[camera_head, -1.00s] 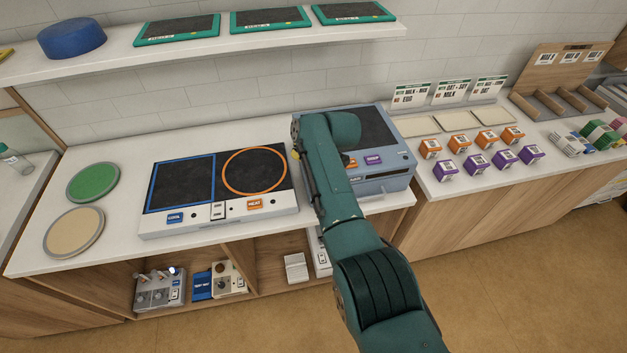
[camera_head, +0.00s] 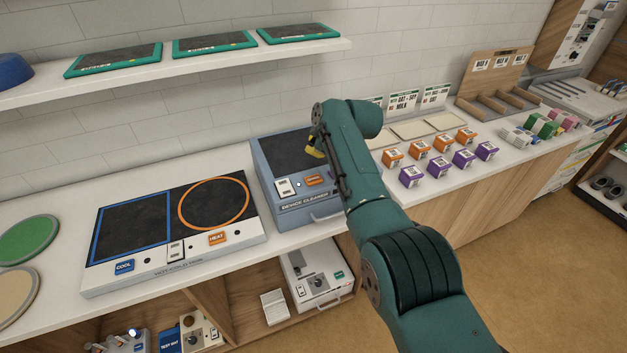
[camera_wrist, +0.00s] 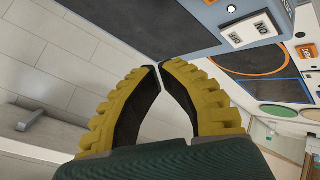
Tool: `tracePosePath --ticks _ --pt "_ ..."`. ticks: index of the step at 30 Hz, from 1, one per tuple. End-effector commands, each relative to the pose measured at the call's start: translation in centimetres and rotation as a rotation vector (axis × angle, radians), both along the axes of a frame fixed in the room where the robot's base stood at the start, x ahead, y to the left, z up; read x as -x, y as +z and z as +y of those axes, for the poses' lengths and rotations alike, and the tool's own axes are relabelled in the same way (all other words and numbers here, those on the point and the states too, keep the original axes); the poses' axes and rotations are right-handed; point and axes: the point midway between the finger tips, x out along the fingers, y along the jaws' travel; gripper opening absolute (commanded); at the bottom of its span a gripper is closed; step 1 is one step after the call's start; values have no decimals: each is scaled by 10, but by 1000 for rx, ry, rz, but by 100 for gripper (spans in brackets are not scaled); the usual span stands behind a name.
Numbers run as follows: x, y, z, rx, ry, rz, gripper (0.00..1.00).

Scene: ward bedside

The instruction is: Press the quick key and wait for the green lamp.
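The blue-grey device cleaner (camera_head: 283,213) stands on the counter, partly behind my arm. Its sloped front has a white on/off switch (camera_head: 285,187), a small pale lamp (camera_head: 299,184) and an orange key (camera_head: 315,180) whose label is too small to read. No green light shows. Any other key is hidden by my arm. My gripper (camera_head: 318,155) hangs above the cleaner's dark top, just behind the orange key and apart from it. In the wrist view my yellow-padded fingers (camera_wrist: 160,65) are together and empty; the switch (camera_wrist: 256,30) and pale lamp (camera_wrist: 231,8) show beyond them.
A cool/heat station (camera_head: 180,262) stands left of the cleaner. Orange and purple boxes (camera_head: 437,168) stand in rows to the right. A shelf (camera_head: 200,65) with tablets runs above. A white device (camera_head: 318,275) sits in the compartment below.

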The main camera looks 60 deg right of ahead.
Motion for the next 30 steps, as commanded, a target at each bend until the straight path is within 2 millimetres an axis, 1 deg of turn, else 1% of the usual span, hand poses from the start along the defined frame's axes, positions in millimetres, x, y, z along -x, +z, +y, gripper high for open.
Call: tracePosePath --ticks 1,13,15,19,27,28,30 --pt "0 -10 0 -1 1 2 0" --pt "0 -70 0 -1 1 0 0" --pt "0 -77 0 0 0 0 0" --pt "0 -83 0 0 0 0 0" --pt "0 -81 0 -1 1 0 0" --pt "0 -81 0 -1 1 0 2" --pt "0 -81 0 -1 1 0 0"
